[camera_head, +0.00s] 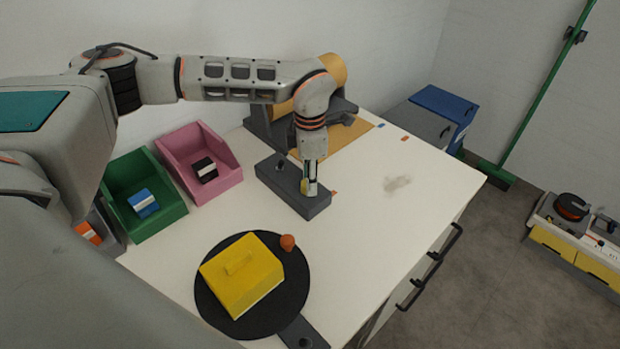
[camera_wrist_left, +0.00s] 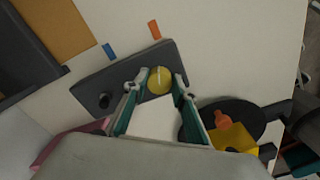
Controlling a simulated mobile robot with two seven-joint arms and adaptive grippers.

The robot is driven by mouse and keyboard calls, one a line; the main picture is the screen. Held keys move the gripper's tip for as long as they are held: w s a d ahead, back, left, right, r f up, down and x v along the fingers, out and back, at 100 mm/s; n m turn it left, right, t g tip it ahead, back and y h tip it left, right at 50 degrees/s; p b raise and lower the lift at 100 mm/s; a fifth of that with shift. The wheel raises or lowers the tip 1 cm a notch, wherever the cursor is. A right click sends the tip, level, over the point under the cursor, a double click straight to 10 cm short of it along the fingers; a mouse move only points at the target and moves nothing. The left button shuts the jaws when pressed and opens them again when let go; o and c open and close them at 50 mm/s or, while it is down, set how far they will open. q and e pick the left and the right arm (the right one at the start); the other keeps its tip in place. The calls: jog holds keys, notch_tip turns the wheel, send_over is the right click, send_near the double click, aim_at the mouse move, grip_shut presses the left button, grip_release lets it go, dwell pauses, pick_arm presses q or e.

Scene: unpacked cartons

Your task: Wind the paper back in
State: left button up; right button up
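A tan paper sheet (camera_head: 363,129) lies on the table at the back, beside a dark stand (camera_head: 262,128). The sheet also shows at the upper left of the left wrist view (camera_wrist_left: 62,25). My arm hides much of the stand and the tan roll behind it. A dark grey block (camera_head: 283,184) lies in front of them, with a black knob (camera_wrist_left: 104,101) at one end. My left gripper (camera_head: 310,188) points down at the block's other end. Its fingers stand on both sides of a round yellow knob (camera_wrist_left: 159,80); whether they press on it is unclear. My right gripper is not visible.
A green bin (camera_head: 143,232) and a pink bin (camera_head: 222,182) stand at the left. A yellow box (camera_head: 235,280) and an orange knob-like thing (camera_head: 287,242) sit on a round black board (camera_head: 300,285) in front. The table's right side is mostly clear.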

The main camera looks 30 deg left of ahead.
pick_arm(q)
jog(key=shift+n, duration=0.4)
jog(key=n+p, duration=0.1)
jog(key=n, duration=0.2)
jog(key=shift+n+p, duration=0.3)
jog(key=shift+n, duration=0.1)
jog(key=n, duration=0.5)
jog(key=shift+w+a+p, duration=0.1)
jog(key=shift+a+p, duration=0.05)
jog(key=shift+p, duration=0.25)
jog(key=n, duration=0.6)
jog(key=shift+a+n, duration=0.1)
jog(key=shift+n, duration=0.3)
jog(key=n, duration=0.5)
jog(key=shift+a, duration=0.1)
jog(key=shift+n, duration=0.4)
jog(key=o, duration=1.1)
